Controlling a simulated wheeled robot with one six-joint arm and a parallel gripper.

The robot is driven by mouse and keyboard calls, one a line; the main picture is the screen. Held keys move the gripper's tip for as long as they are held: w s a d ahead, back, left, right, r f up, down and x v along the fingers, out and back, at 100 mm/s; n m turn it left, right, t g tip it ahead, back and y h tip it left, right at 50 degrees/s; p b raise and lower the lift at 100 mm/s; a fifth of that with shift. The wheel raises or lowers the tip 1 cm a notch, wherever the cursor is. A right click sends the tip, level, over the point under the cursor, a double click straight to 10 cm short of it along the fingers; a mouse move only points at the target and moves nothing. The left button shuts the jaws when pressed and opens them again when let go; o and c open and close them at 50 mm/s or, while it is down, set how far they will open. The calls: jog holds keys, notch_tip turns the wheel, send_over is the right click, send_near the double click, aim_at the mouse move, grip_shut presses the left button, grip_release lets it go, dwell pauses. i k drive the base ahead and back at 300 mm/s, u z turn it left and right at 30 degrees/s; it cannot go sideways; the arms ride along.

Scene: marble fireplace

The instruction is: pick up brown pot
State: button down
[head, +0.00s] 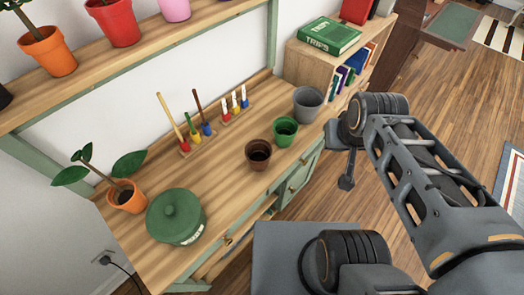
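The brown pot (252,160) stands upright on the wooden top of the potting bench, near its front edge. It is small, dark brown and round, with a dark inside. Directly behind it to the right stands a green pot (285,137), very close to it. My gripper (346,182) is right of the brown pot, beyond the bench's front edge, and apart from it. It is small and partly hidden by my arm, and I cannot make out its fingers. The brown pot stands clear of my arm.
A grey pot (308,109) stands behind the green pot. A lidded green canister (176,222) and an orange potted plant (125,203) stand left. Small garden tools (199,125) stand in wooden holders behind. A shelf (120,68) with pots overhangs the bench's back. Bench top between canister and brown pot is clear.

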aim_at(258, 152)
jog(key=u, duration=3.85)
jog(key=k, duration=0.9)
jog(key=z, duration=0.5)
jog(key=i, duration=0.25)
jog(key=u, duration=0.1)
